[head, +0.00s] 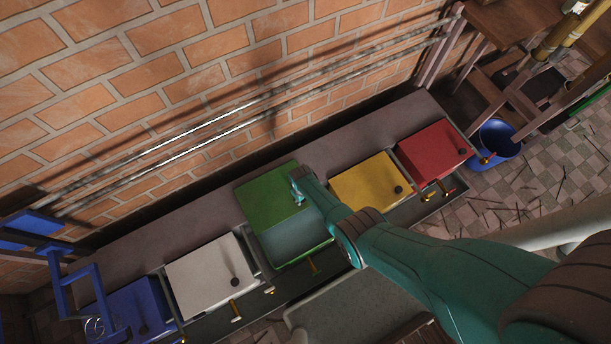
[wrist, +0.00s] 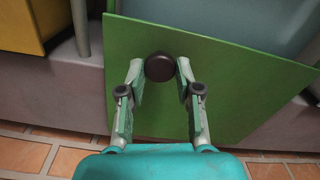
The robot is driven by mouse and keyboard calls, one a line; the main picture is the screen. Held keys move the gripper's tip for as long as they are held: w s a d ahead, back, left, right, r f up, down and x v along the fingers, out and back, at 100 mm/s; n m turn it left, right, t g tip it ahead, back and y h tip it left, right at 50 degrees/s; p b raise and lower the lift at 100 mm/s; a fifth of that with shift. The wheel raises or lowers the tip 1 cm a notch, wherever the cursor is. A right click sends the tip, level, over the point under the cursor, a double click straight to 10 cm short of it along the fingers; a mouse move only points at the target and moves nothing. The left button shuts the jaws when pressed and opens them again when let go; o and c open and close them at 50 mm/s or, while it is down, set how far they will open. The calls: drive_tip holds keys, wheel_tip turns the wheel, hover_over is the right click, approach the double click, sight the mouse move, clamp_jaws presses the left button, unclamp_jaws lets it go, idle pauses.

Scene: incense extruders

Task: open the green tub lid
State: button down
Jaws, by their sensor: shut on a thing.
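The green lid (head: 262,199) lies shifted toward the brick wall, off the front part of the green tub (head: 302,259). The tub's grey-blue inside (head: 290,239) shows in front of it. My gripper (head: 297,186) is over the lid at the end of my teal arm. In the wrist view the gripper (wrist: 159,72) is shut on the lid's dark round knob (wrist: 159,66), one finger on each side. The arm hides the tub's right side in the head view.
Closed tubs stand in the same row: yellow (head: 362,186), red (head: 430,153), white (head: 208,274) and blue (head: 130,312). Pipes (head: 290,105) run along the brick wall (head: 170,75) behind. A blue bucket (head: 499,139) stands on the floor at right.

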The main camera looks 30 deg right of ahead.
drive_tip(key=shift+w, duration=0.35)
drive_tip(key=c, duration=0.8)
unclamp_jaws()
drive_tip(key=shift+r, duration=0.1)
drive_tip(key=shift+r, duration=5.9)
